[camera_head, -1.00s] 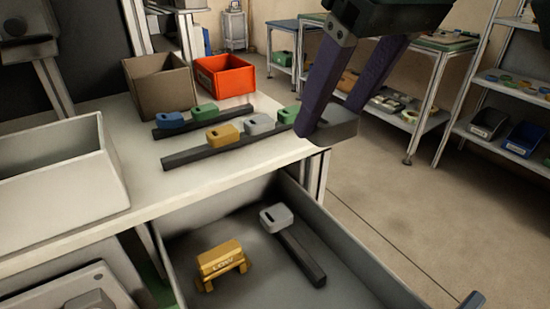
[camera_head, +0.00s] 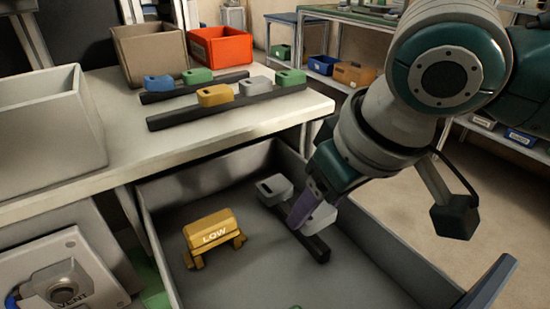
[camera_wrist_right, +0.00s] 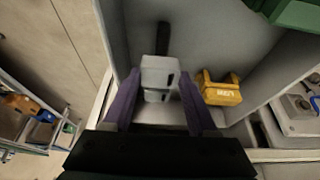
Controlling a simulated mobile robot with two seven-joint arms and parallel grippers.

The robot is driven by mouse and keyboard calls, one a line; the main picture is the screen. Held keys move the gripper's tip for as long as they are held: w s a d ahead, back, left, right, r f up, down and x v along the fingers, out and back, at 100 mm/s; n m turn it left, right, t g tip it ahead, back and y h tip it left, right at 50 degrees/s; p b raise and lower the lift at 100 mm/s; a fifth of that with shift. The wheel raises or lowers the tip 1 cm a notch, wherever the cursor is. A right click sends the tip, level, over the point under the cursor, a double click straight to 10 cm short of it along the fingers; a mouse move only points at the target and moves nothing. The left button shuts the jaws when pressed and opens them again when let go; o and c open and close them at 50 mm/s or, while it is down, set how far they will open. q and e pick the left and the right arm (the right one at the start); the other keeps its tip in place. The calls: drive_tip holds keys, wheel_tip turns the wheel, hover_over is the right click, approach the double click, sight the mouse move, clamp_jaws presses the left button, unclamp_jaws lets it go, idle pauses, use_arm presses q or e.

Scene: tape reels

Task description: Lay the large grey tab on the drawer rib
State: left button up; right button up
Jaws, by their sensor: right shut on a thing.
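My right gripper (camera_head: 312,212) is shut on the large grey tab (camera_head: 322,214), over the dark drawer rib (camera_head: 318,249) inside the open drawer. In the right wrist view the held tab (camera_wrist_right: 158,66) sits between the two purple fingers, in line with the rib (camera_wrist_right: 163,38). Another grey tab (camera_head: 275,188) sits on the rib's far end, just beyond the held one. I cannot tell whether the held tab touches the rib. A finger partly hides the held tab. My left gripper is out of view.
A yellow block marked LOW (camera_head: 212,236) stands in the drawer (camera_head: 255,285), left of the rib. On the bench (camera_head: 130,155), two dark ribs hold yellow, grey, green and blue tabs. A brown bin (camera_head: 150,55), an orange bin (camera_head: 222,46) and a pale bin (camera_head: 55,125) stand there too.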

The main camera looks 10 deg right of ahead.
drive_tip(key=shift+f, duration=1.25)
drive_tip(key=shift+f, duration=0.1)
drive_tip(key=o, duration=1.3)
drive_tip(key=p+v, duration=0.4)
drive_tip(key=v, duration=0.8)
drive_tip(key=shift+w, duration=0.1)
